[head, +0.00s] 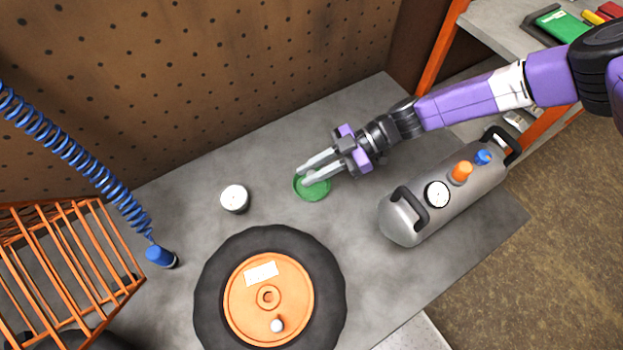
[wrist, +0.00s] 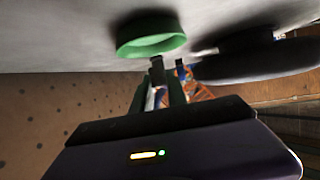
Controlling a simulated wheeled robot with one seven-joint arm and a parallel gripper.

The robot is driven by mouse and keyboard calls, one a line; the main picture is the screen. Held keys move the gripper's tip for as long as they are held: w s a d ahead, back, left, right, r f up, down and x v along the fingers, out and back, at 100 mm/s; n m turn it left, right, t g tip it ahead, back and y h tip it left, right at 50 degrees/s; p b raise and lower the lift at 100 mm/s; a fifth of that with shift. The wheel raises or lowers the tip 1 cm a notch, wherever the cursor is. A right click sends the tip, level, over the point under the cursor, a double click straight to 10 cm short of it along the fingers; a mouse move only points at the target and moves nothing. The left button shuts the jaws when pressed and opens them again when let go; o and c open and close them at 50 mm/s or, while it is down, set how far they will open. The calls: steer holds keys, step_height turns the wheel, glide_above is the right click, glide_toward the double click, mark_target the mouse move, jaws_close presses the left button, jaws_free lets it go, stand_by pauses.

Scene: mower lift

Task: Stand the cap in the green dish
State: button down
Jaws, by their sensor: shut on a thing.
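The green dish (head: 313,194) is a small round dish lying on the grey bench in the head view. It also shows near the top of the wrist view (wrist: 150,47), which looks upside down. My gripper (head: 303,175) reaches in from the right, its fingertips over the far left part of the dish. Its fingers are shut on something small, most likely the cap. The cap itself cannot be made out between the fingertips, and I cannot tell whether it touches the dish. In the wrist view the fingers (wrist: 168,68) point toward the dish.
A black tyre with an orange hub (head: 240,290) lies in front of the dish. A white-faced round gauge (head: 235,198) stands to the left. A grey air tank (head: 450,200) lies to the right. An orange rack (head: 70,260) and blue coiled hose (head: 70,150) are far left.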

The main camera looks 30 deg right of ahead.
steer(key=shift+f, duration=1.95)
steer(key=shift+f, duration=0.1)
steer(key=c, duration=1.6)
jaws_free()
steer(key=shift+d+r, duration=0.1)
steer(key=shift+r, duration=0.1)
steer(key=b+v, duration=0.2)
steer(key=v, duration=0.8)
steer(key=shift+d, duration=0.15)
steer(key=shift+v, duration=0.75)
steer(key=shift+r, duration=0.2)
